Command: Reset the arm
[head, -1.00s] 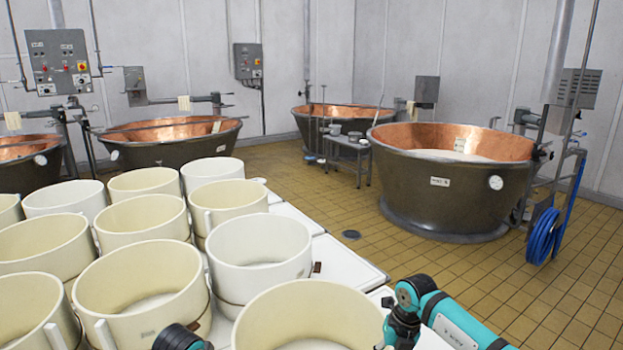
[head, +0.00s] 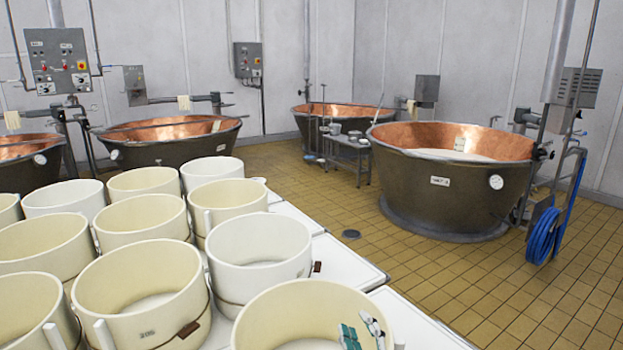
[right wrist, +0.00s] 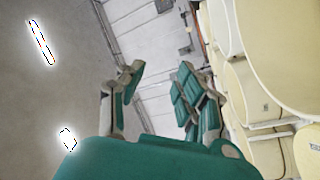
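My right gripper (head: 361,331) shows at the bottom of the head view as two green fingertips. They appear against the inside of the nearest cream tub (head: 268,310); I cannot tell whether they are inside it or above it. In the right wrist view, the green fingers of this gripper (right wrist: 160,80) stand apart with nothing between them, so it is open and empty. Cream tubs (right wrist: 285,50) show at the right of that view, beside the fingers. The rest of my right arm is out of the head view. My left gripper is not in view.
Several cream and white tubs stand close together on a white table (head: 408,318) at the left and front. Copper-lined vats (head: 445,190) stand behind. A small metal table (head: 348,150) and a blue hose (head: 543,236) are farther back. The tiled floor (head: 450,285) is open at the right.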

